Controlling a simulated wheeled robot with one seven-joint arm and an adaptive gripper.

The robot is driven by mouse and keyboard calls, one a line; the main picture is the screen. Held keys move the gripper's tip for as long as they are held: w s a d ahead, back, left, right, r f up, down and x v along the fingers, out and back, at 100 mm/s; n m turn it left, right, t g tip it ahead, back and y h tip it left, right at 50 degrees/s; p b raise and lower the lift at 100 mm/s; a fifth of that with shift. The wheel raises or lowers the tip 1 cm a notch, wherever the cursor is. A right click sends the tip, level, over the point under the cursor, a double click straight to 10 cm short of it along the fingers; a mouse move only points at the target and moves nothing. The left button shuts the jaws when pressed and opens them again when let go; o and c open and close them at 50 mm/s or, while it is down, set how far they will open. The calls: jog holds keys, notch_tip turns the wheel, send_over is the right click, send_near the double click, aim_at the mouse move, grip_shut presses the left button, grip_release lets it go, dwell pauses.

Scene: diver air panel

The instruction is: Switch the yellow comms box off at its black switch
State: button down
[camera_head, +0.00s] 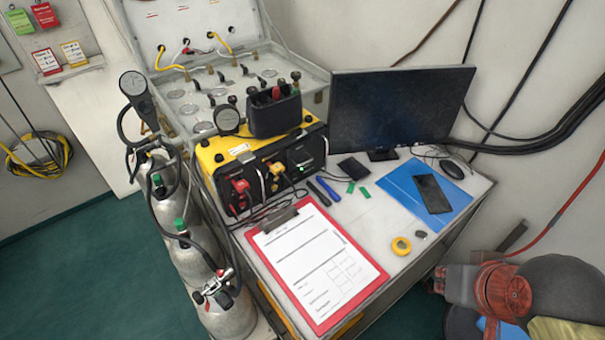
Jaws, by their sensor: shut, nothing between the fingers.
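The yellow comms box (211,158) stands at the back left of the white table, below the valve panel. Its black front panel faces the table's front and carries a red plug (241,187) and a yellow plug (274,168) with cables. A small green light (301,168) shows near the panel's right side. The black switch is too small and dark against the black panel to make out, so I cannot tell its position. My gripper is not in view.
A black holder (274,116) sits on the box. A monitor (398,103) stands to its right. Gas cylinders (187,260) stand at left.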

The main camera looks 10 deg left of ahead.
jog(key=w+a+t+p, duration=0.1)
jog(key=w+p, duration=0.4)
jog(key=w, duration=1)
jog(key=w+a+f+t+y+p, duration=0.1)
jog(key=w+a+f+p, duration=0.1)
jog(key=w+a, duration=0.3)
jog(key=w+a+f+t+p, duration=0.1)
jog(key=w+a+f+p, duration=0.15)
jog(key=w, duration=0.45)
jog(key=n+g+y+p, duration=0.1)
jog(key=y+p, duration=0.4)
jog(key=y, duration=0.1)
send_near(306, 199)
jog(key=f, duration=0.1)
jog(key=w+f, duration=0.1)
jog(key=f, duration=0.1)
jog(key=shift+w+a, duration=0.25)
jog(key=shift+w, duration=0.05)
jog(key=w+a, duration=0.1)
jog(key=w+a+b, duration=0.1)
jog(key=a, duration=0.1)
jog(key=w+a, duration=0.1)
jog(key=w, duration=0.1)
jog(key=shift+w+a+r, duration=0.15)
jog(key=shift+a+r, duration=0.2)
jog(key=shift+w+a+r, duration=0.15)
jog(key=shift+w+a, duration=0.65)
jog(key=shift+a, duration=0.1)
jog(key=shift+w+a, duration=0.15)
